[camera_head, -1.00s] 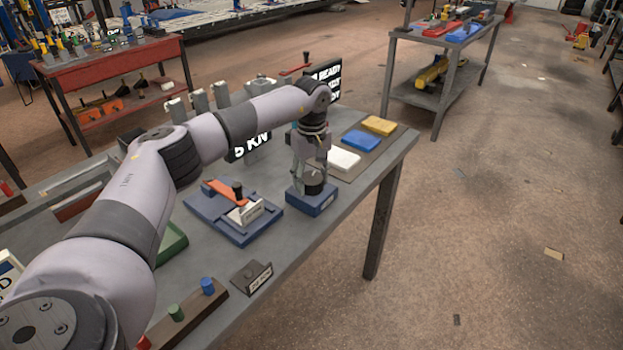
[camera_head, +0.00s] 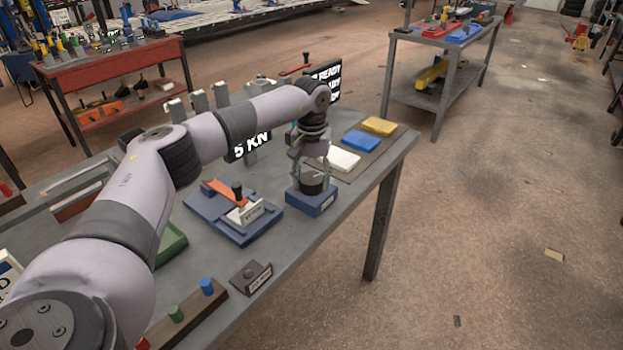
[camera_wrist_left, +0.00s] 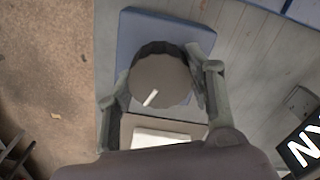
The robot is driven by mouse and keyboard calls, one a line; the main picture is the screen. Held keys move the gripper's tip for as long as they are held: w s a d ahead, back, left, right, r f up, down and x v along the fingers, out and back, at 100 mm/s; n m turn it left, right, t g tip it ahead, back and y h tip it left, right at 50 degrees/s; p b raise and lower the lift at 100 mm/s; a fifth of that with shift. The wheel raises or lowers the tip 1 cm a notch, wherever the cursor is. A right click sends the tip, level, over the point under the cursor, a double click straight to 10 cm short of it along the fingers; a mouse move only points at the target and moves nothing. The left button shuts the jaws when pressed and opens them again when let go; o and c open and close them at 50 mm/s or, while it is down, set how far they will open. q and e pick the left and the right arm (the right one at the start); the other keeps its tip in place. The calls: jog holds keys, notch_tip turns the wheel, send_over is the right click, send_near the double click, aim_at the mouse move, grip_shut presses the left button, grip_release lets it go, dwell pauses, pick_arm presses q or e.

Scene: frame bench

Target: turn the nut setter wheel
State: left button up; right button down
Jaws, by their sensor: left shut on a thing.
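The nut setter wheel is a dark round knob (camera_head: 312,184) on a blue block (camera_head: 318,203) near the bench's right front edge. In the left wrist view the wheel (camera_wrist_left: 160,80) is grey-brown with a ridged rim and a white mark pointing toward the lower left. The blue base (camera_wrist_left: 135,35) shows behind it. My left gripper (camera_head: 311,178) comes down from above. In the left wrist view its two fingers (camera_wrist_left: 157,92) are on either side of the wheel, shut on its rim. My right gripper is not in view.
White, blue and yellow pads (camera_head: 361,140) lie behind the wheel. A blue fixture (camera_head: 236,222) with an orange lever stands left of it. A small labelled stand (camera_head: 252,277) and a rack with coloured pegs (camera_head: 190,312) are at the front edge.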

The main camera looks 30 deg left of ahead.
aim_at(312, 178)
pick_arm(q)
jog(key=shift+r, duration=0.1)
dwell(0.4)
jog(key=o, duration=1.2)
jog(key=shift+c, duration=0.2)
notch_tip(312, 178, up, 12)
